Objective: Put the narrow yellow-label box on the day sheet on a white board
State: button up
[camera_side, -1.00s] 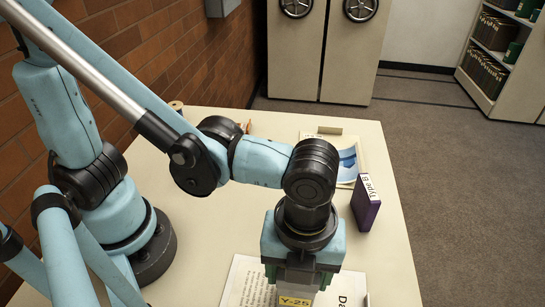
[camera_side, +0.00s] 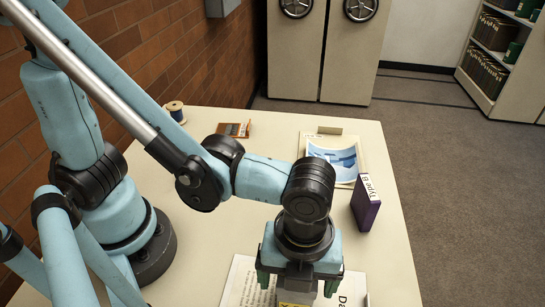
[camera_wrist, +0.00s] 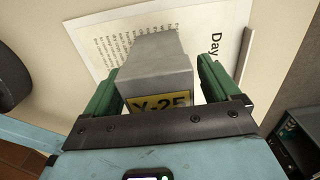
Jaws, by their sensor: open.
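The narrow grey box with the yellow "Y-25" label (camera_wrist: 158,80) stands over the day sheet (camera_wrist: 105,45) in the wrist view, between the green fingers of my gripper (camera_wrist: 160,90). The fingers are spread, with a gap visible on the right side of the box. In the side view my gripper (camera_side: 298,284) is low over the printed day sheet (camera_side: 240,282); only a bit of yellow label (camera_side: 292,304) shows at the bottom edge. The box's base contact is hidden. A raised strip (camera_wrist: 243,45) runs along the sheet's side.
A purple "Type B" box (camera_side: 366,205) stands at the table's right. Behind it lies a blue picture (camera_side: 335,155) on a pale board with a small tan block (camera_side: 330,130). A thread spool (camera_side: 175,110) and a brown card (camera_side: 235,130) lie at the back left. The centre-left tabletop is clear.

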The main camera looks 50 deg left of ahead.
jog(key=shift+r, duration=0.1)
notch_tip(320, 180, up, 12)
jog(key=shift+f, duration=0.15)
jog(key=w+a+f+n+t, duration=0.1)
jog(key=w+a+n+t, duration=0.2)
jog(key=a+n, duration=0.9)
jog(key=w+a+f+n+t, duration=0.1)
jog(key=w+a+n+t, duration=0.3)
jog(key=w+a+n, duration=0.3)
jog(key=a+n, duration=0.5)
jog(key=n, duration=0.3)
jog(key=shift+a+f, duration=0.3)
jog(key=shift+f, duration=0.05)
